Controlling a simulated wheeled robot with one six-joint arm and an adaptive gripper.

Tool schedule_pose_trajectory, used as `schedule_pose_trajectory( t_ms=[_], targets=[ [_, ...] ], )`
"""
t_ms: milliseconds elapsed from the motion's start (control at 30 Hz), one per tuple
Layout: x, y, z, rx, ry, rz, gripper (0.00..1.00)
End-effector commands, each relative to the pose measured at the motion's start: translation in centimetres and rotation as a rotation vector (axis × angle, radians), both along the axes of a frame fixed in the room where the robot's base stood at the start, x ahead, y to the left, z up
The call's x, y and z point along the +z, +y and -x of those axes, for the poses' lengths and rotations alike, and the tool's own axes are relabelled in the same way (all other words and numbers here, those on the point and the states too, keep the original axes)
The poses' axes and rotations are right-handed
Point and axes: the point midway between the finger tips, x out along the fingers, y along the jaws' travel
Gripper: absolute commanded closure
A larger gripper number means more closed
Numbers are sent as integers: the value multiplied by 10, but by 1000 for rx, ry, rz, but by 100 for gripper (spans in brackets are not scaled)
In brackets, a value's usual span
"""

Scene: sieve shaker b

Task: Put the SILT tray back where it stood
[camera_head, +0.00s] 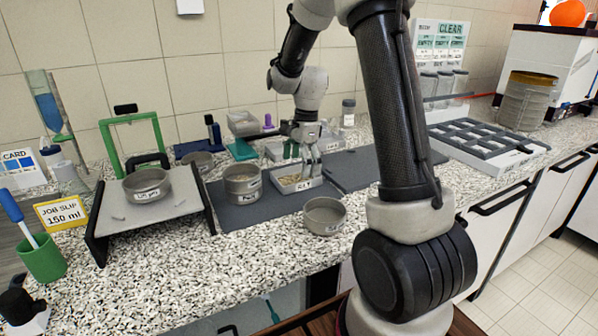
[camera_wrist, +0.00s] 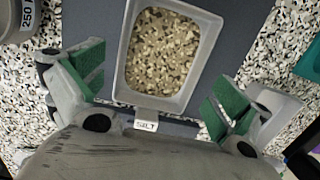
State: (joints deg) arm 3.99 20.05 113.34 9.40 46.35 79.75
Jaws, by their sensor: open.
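The SILT tray (camera_head: 291,190) is a small grey rectangular tray on the dark mat at the middle of the counter. It holds pale, speckled grains. In the wrist view the SILT tray (camera_wrist: 150,104) lies between my fingers, with its SILT label facing my wrist. My gripper (camera_head: 299,164) is over the tray in the head view. In the wrist view my gripper (camera_wrist: 153,90) is open, with one green pad on each side of the tray and a visible gap to both. Part of the tray is hidden by my fingers in the head view.
A labelled sieve (camera_head: 242,186) stands left of the tray, and an empty round pan (camera_head: 324,216) stands in front. Other trays (camera_head: 275,150) are close behind. A second dark mat (camera_head: 362,168) to the right has bare room. A grey grid rack (camera_head: 485,144) is farther right.

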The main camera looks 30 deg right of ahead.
Motion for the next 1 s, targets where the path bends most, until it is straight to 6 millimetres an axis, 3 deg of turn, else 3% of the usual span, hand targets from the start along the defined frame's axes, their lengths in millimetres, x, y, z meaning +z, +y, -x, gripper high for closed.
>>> schedule_pose_trajectory(
  t_ms=[300, 533, 633, 767, 900, 1000],
  targets=[
    [71, -8, 1, 0, -4, 0, 0],
    [98, -11, 3, 8, -4, 1, 0],
    [113, -9, 17, 78, -29, 11, 0],
    [145, -3, 61, 318, -113, 50, 0],
    [172, 3, 133, 693, -218, 130, 0],
    [178, 5, 183, 959, -283, 204, 0]
  ],
)
